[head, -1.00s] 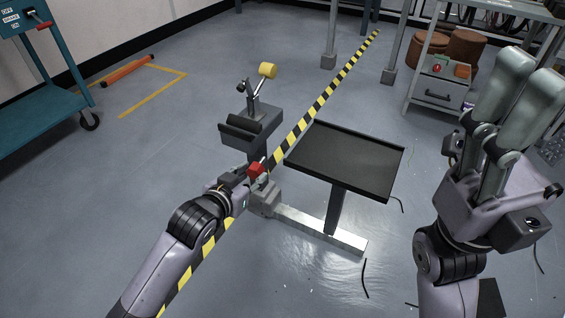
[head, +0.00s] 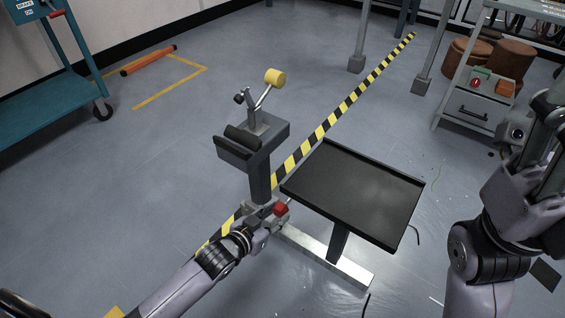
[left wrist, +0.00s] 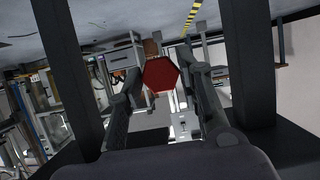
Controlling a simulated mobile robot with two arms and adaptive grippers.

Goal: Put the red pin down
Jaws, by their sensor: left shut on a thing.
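The red pin (head: 281,209) is in my left gripper (head: 277,213) in the head view, with its red head showing. The left wrist view shows the red six-sided head (left wrist: 160,73) between the two fingers, which are shut on it. The gripper holds the pin low in front of the grey stand's post (head: 260,178), left of the black tray (head: 355,190). I cannot tell whether it touches the stand. My right gripper (head: 545,150) is at the right edge, partly cut off, and its opening is unclear.
The black tray is empty and stands on a post over a metal beam (head: 325,262). A clamp with a yellow knob (head: 274,77) sits on the stand's top. A teal trolley (head: 50,95) is at left, a grey drawer box (head: 476,108) at right. Open floor lies at left.

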